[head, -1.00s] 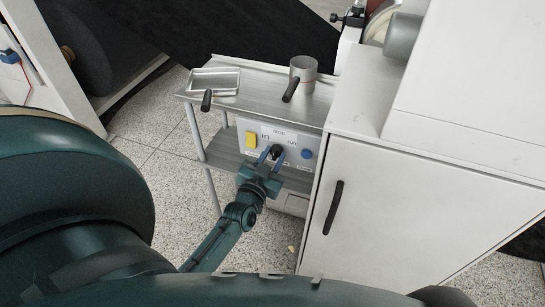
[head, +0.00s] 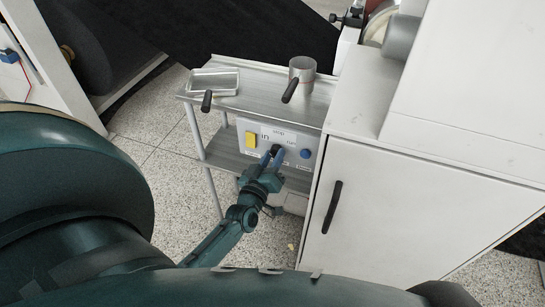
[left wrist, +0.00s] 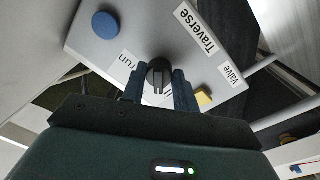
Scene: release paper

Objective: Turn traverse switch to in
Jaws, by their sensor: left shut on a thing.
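The traverse switch is a black knob (left wrist: 158,72) on a light grey control panel (left wrist: 85,35). The panel (head: 302,167) stands on the shelf stand in the head view. A "run" label (left wrist: 127,62) is left of the knob in the wrist view, and a "Traverse" label (left wrist: 197,36) is to its upper right. My left gripper (head: 272,154) is shut on the knob, with one blue finger on each side in the wrist view (left wrist: 158,90). My right gripper is not visible.
A blue button (left wrist: 106,25) and a yellow button (left wrist: 204,97) flank the knob. A metal tray (head: 214,80) and a metal cup (head: 304,68) sit on the shelf above. A white cabinet (head: 400,190) stands close on the right. Speckled floor (head: 165,185) lies open at left.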

